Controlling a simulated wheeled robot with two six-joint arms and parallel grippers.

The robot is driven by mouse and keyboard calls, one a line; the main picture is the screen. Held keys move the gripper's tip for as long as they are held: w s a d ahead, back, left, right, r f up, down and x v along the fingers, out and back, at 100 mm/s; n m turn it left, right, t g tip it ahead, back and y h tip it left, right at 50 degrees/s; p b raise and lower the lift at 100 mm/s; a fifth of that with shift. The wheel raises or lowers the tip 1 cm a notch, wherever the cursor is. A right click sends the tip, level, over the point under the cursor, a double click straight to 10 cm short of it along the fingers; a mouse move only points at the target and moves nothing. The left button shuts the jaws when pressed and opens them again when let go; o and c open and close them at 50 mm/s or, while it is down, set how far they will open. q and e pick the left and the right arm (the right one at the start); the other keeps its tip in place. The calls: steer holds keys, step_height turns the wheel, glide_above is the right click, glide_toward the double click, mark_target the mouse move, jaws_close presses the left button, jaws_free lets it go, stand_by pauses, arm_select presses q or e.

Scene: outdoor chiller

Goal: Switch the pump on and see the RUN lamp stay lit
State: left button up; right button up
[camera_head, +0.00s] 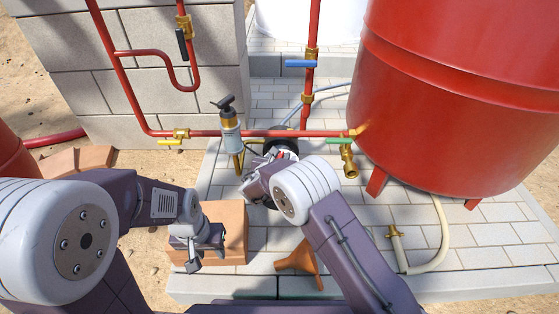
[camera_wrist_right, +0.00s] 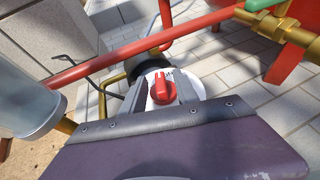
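A red rotary knob (camera_wrist_right: 163,88) on a white round face shows in the right wrist view, on the dark pump body (camera_wrist_right: 150,62). My right gripper (camera_wrist_right: 164,92) has its two grey fingers on either side of the knob, with white face showing between; I cannot tell whether they touch it. In the head view my right gripper (camera_head: 268,168) is at the pump (camera_head: 283,147), covering most of it. My left gripper (camera_head: 205,256) is open and empty, over a terracotta block. I cannot make out the RUN lamp in either view.
Red pipes (camera_head: 270,133) cross behind the pump, with a yellow-handled valve (camera_head: 180,136), a green-handled valve (camera_head: 342,141) and a blue-handled valve (camera_head: 302,64). A large red tank (camera_head: 450,110) stands right. A grey cylinder (camera_head: 231,132) is left of the pump. An orange funnel (camera_head: 300,261) lies on the paving.

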steer(key=shift+c, duration=0.3)
jaws_close()
steer(key=m+h+p, duration=0.1)
steer(key=p, duration=0.2)
steer(key=shift+a+r, duration=0.15)
steer(key=shift+r, duration=0.25)
steer(key=shift+f+m+g+h, duration=0.3)
steer(key=shift+m+g+h, duration=0.4)
steer(key=shift+m+h, duration=0.35)
steer(key=shift+o, duration=0.3)
jaws_free()
